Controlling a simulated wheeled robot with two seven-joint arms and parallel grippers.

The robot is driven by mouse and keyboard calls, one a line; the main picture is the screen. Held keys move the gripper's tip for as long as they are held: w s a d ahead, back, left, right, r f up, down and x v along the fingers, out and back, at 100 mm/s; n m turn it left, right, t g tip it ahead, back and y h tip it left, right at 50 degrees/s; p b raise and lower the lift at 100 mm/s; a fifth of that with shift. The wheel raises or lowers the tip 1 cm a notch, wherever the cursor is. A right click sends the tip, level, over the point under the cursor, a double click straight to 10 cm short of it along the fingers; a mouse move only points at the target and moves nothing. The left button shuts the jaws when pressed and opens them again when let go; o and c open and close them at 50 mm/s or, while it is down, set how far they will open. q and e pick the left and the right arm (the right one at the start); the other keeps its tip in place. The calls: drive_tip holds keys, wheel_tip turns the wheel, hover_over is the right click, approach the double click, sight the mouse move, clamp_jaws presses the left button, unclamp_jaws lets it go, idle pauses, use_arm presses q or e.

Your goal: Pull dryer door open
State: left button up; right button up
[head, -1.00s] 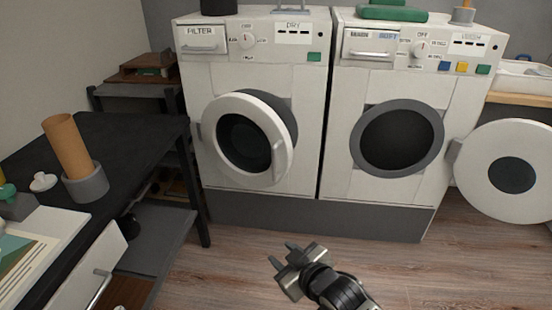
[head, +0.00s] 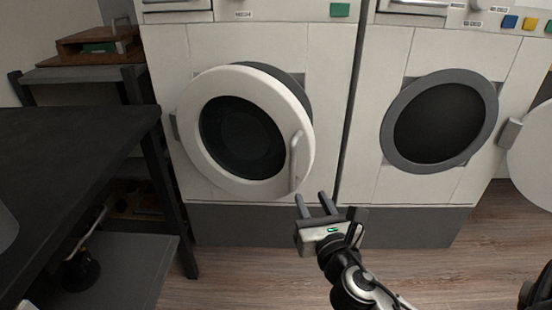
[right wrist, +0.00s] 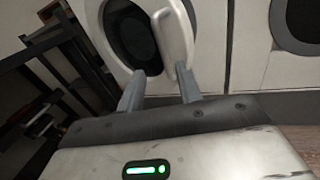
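The dryer (head: 160,60) is the white machine on the left. Its round white door (head: 203,170) with dark glass stands slightly ajar, with a dark grey ring showing behind its upper right edge. The door's handle (head: 295,160) is an upright white bar on its right side. My right gripper (head: 312,199) is open and empty, just below and right of the handle's lower end. In the right wrist view the two fingers (right wrist: 160,90) are spread, with the door handle (right wrist: 181,70) ahead, near the right finger. Contact is not clear. My left gripper is not in view.
A washer (head: 400,50) stands close on the right, its own round door (head: 535,150) swung wide open at the right edge. A black table (head: 70,140) with a lower grey shelf (head: 125,270) stands at the left, near the dryer. Wooden floor (head: 225,285) is open in front.

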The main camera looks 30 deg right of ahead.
sight(293, 160)
drive_tip(key=shift+n, duration=0.3)
drive_tip(key=b+x, duration=0.1)
drive_tip(key=x, duration=1.4)
drive_tip(key=shift+r+b, duration=0.25)
drive_tip(key=shift+b, duration=0.15)
drive_tip(key=shift+w+d, duration=0.15)
drive_tip(key=shift+w, duration=0.2)
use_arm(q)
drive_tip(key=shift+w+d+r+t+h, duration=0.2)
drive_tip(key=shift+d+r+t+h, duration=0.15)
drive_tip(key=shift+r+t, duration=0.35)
use_arm(e)
clamp_jaws()
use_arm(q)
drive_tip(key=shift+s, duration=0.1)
